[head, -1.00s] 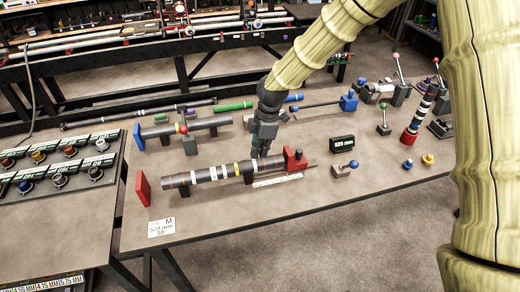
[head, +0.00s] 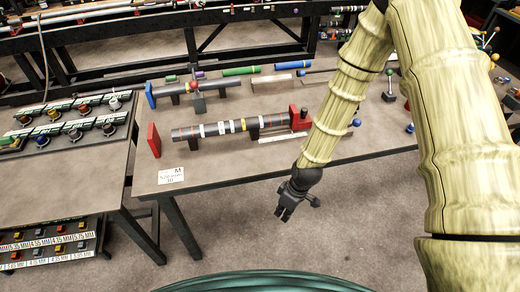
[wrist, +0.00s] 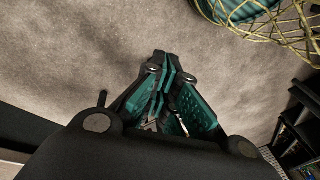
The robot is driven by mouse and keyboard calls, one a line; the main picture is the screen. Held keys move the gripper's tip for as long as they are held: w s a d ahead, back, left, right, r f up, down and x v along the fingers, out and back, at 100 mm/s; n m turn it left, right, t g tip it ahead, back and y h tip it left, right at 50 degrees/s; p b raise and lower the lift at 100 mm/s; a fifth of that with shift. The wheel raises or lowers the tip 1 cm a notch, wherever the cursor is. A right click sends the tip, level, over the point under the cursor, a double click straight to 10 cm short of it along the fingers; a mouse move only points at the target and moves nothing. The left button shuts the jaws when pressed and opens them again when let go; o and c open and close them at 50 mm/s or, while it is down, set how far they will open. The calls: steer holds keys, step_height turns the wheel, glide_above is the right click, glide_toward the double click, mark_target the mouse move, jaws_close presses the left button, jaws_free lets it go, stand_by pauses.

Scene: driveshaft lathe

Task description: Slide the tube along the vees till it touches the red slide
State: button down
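The dark tube (head: 215,129) with white and yellow bands lies level across black vee supports (head: 194,143) on the table. The red slide (head: 299,119) stands by the tube's right end; I cannot tell whether they touch. A red upright plate (head: 153,140) stands beyond the tube's left end, with a gap between them. My gripper (head: 283,213) hangs over the floor in front of the table, away from the tube and pointing down. In the wrist view its fingers (wrist: 167,68) are together with nothing visible between them.
A card reading 520 mm (head: 171,175) lies at the table's front left. A second dark tube with a blue end (head: 150,95) and a red-knobbed clamp (head: 196,98) are behind. Bare floor (head: 235,225) lies under my gripper.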

steer(key=s+d+f+m+h+b, duration=0.1)
steer(key=s+d+f+m, duration=0.4)
steer(key=s, duration=0.6)
steer(key=s+d+f+m+h+b, duration=0.1)
steer(key=s+d+f+m+b, duration=0.3)
steer(key=s, duration=0.7)
step_height(320, 180, down, 4)
steer(key=d+m, duration=0.1)
steer(key=d, duration=0.1)
steer(key=shift+s+d+t+h, duration=0.2)
steer(key=shift+d+t+h, duration=0.1)
steer(key=shift+d+h, duration=0.1)
steer(key=shift+r, duration=0.1)
